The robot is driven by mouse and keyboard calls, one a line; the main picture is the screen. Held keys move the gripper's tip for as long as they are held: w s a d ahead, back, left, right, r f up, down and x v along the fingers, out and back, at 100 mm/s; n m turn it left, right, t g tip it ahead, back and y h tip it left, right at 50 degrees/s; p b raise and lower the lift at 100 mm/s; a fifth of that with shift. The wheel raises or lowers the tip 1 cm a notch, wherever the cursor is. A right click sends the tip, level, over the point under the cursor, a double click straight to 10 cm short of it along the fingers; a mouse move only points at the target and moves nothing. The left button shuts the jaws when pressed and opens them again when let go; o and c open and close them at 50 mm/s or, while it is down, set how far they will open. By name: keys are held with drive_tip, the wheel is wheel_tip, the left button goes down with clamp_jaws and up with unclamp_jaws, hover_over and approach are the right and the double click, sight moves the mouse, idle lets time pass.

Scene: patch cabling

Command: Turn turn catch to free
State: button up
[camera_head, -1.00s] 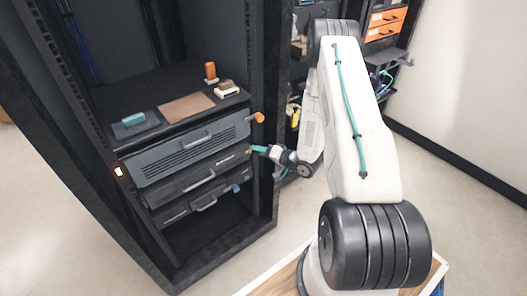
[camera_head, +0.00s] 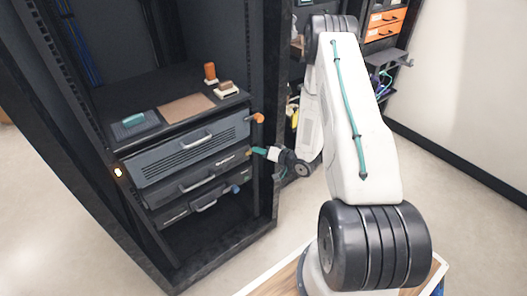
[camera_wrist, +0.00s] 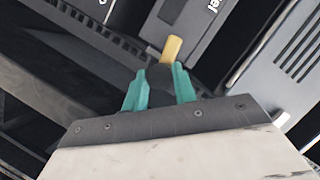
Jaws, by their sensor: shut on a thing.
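The yellow turn catch (camera_wrist: 171,49) sticks out beyond my fingertips in the wrist view, beside a dark unit front with white lettering. It shows small in the head view (camera_head: 249,153), at the right end of the middle unit (camera_head: 205,177). My gripper (camera_wrist: 159,72) has teal fingers, one on each side of a dark part at the catch's near end. It is shut on the catch. In the head view my gripper (camera_head: 259,151) reaches the rack from the right. The fingers partly hide the catch, and its exact angle is hard to tell.
A blue catch (camera_head: 235,189) sits on the lower unit (camera_head: 200,204). The rack post (camera_head: 266,190) stands close beside my gripper. A small light (camera_head: 118,172) glows on the left post.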

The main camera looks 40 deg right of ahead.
drive_tip(key=shift+s+a+f+n+h, duration=0.1)
drive_tip(key=shift+a+n+h, duration=0.1)
drive_tip(key=shift+n+h, duration=2.1)
drive_tip(key=shift+s+a+f+n+h, duration=0.15)
drive_tip(key=shift+n+h, duration=1.35)
drive_tip(key=shift+n, duration=1.6)
drive_tip(key=shift+w+r, duration=0.1)
drive_tip(key=o, duration=1)
drive_tip(key=shift+w, duration=0.1)
drive_tip(key=shift+r, duration=0.1)
drive_tip(key=v, duration=0.7)
drive_tip(key=shift+s, duration=0.4)
drive_tip(key=shift+r, duration=0.15)
